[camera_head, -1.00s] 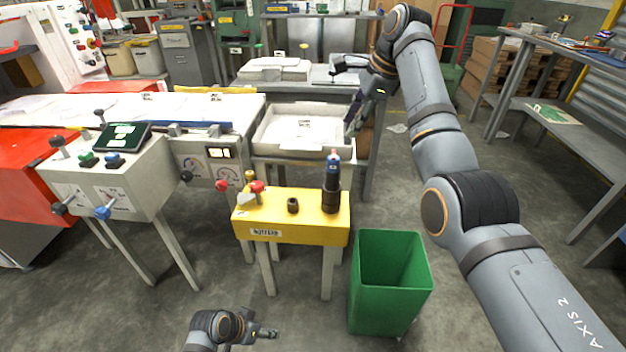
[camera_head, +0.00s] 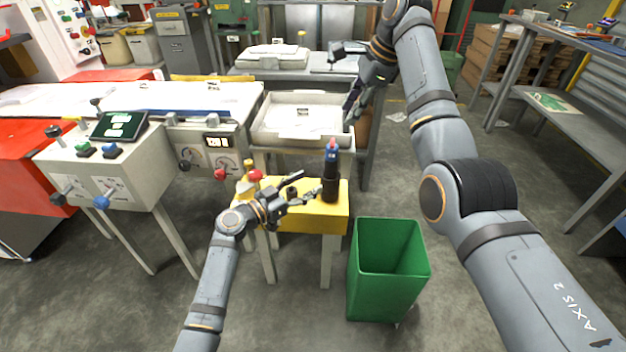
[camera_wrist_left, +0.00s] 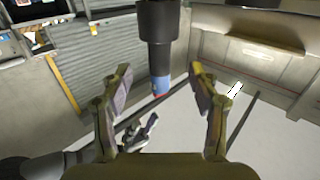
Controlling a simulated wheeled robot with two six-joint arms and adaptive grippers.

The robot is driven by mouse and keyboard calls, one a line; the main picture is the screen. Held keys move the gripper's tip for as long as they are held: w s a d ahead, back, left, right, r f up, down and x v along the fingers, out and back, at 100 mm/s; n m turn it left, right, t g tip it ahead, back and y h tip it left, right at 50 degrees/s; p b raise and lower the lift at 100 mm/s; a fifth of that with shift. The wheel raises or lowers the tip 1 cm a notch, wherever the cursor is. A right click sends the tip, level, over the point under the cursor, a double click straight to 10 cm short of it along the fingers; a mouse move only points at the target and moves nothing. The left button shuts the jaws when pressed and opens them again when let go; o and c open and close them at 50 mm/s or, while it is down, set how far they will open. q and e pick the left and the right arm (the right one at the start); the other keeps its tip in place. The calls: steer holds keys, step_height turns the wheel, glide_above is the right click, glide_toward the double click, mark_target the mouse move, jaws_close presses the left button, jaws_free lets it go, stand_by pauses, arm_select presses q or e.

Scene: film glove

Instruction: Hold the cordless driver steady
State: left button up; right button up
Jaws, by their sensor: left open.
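The cordless driver (camera_head: 330,172) stands upright at the right end of the yellow stand (camera_head: 320,219). It has a dark lower body and a blue top with a red tip. My left gripper (camera_head: 306,188) is open over the stand, just left of the driver, with its fingers pointing towards it. In the left wrist view the driver (camera_wrist_left: 158,50) appears upside down, between the spread fingers of the left gripper (camera_wrist_left: 161,80). No finger visibly touches it. My right gripper (camera_head: 352,108) is beside the right edge of the white tray; its finger opening is unclear.
A green bin (camera_head: 388,270) stands on the floor right of the yellow stand. The white tray (camera_head: 262,138) is behind the stand. A control box (camera_head: 105,165) with knobs is at the left. A red knob (camera_head: 255,175) sits behind my left wrist. Floor right of the bin is clear.

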mark_target(326, 173)
arm_select(q)
steer(key=x, duration=0.9)
steer(key=shift+w+d, duration=0.2)
steer(key=shift+d, duration=0.05)
